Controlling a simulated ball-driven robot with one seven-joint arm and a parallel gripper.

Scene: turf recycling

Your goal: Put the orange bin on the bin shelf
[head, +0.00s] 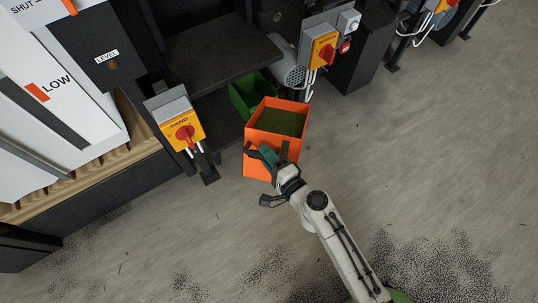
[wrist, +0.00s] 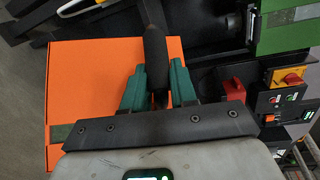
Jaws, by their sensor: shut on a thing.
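The orange bin (head: 258,137) stands open-topped in the middle of the head view, with dark green material inside. Its orange face also fills the left of the wrist view (wrist: 85,80). My gripper (head: 268,158) is at the bin's near side. In the wrist view, its green fingers (wrist: 157,80) are shut on a dark rounded bar, which looks like the bin's handle. A dark, flat shelf (head: 222,50) is in the machine behind the bin. I cannot tell whether the bin touches the floor.
A green bin (head: 240,100) sits in the opening below the shelf, just behind the orange bin. A yellow SAND switch box (head: 181,122) on a post stands to the left. Another yellow switch box (head: 321,50) is at the right. The grey floor at right is clear.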

